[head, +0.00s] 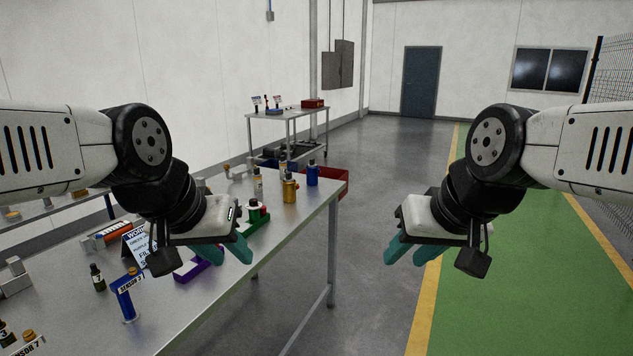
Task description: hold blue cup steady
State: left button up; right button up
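No plainly cup-shaped blue thing shows. A blue container (313,175) with a dark top stands upright near the far right end of the metal table (285,232); I cannot tell whether it is the blue cup. My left gripper (230,258) is over the table, nearer to me than the container and apart from it. Its teal fingers are spread, with nothing seen between them. My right gripper (407,258) is right of the table, above the floor. Its teal fingers are also apart, and it looks empty.
A gold container (290,190) stands beside the blue one. A green holder (255,222) and a purple tray (190,272) are close to my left gripper. A blue sensor stand (124,302) and a dark bottle (97,278) stand at the left. The floor (380,200) between table and green lane is clear.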

aim_at(311, 164)
jog(key=i+l+u, duration=0.15)
jog(key=i+l, duration=0.15)
jog(key=i+l+u, duration=0.15)
jog(key=i+l, duration=0.25)
jog(key=i, duration=0.35)
jog(key=i+l+u, duration=0.15)
jog(key=i+l, duration=0.3)
jog(key=i, duration=0.3)
jog(key=i+l+u, duration=0.2)
jog(key=i+l, duration=0.35)
jog(key=i, duration=0.15)
